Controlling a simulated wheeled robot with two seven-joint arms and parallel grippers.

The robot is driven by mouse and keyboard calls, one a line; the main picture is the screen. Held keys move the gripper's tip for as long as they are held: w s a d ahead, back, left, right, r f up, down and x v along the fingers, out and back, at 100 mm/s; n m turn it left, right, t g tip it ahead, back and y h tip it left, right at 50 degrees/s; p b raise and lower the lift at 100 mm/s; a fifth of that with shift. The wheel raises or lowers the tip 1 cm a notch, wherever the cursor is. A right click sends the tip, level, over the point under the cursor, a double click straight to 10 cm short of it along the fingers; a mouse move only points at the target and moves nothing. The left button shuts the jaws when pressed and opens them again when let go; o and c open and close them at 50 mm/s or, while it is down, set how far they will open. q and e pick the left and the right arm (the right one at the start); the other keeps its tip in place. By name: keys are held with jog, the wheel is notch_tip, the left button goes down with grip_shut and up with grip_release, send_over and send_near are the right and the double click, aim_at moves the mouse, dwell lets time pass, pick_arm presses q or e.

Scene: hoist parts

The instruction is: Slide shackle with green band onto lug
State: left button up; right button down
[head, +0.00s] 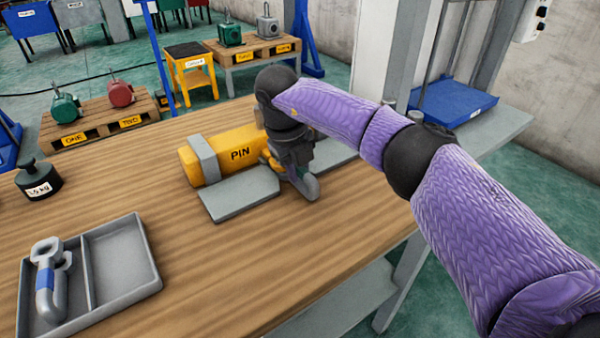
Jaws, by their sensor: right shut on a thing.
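A yellow body marked PIN (230,153) lies on the wooden table, with a grey strap around it and a grey plate (240,192) at its front. My right gripper (298,172) is at the right end of the yellow body, pointing down, shut on a grey shackle (312,188). My left gripper is not in view.
A grey two-compartment tray (152,262) stands at the front left. A shackle with a blue band (46,280) lies in its left compartment; the right one is empty. A black weight (38,180) stands at the left edge. The table's front middle is clear.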

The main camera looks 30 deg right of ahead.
jog(key=shift+w, duration=0.3)
jog(key=shift+w+b, duration=0.3)
jog(key=shift+b, duration=0.35)
jog(key=c, duration=0.5)
grip_release()
jog(key=shift+a+r, duration=0.1)
jog(key=shift+r, duration=0.25)
jog(key=r+p, duration=0.1)
jog(key=r, duration=0.2)
jog(key=a+r+p, duration=0.1)
jog(key=r, duration=0.2)
jog(key=a+r+p, duration=0.1)
jog(key=r+p, duration=0.1)
jog(key=r, duration=0.1)
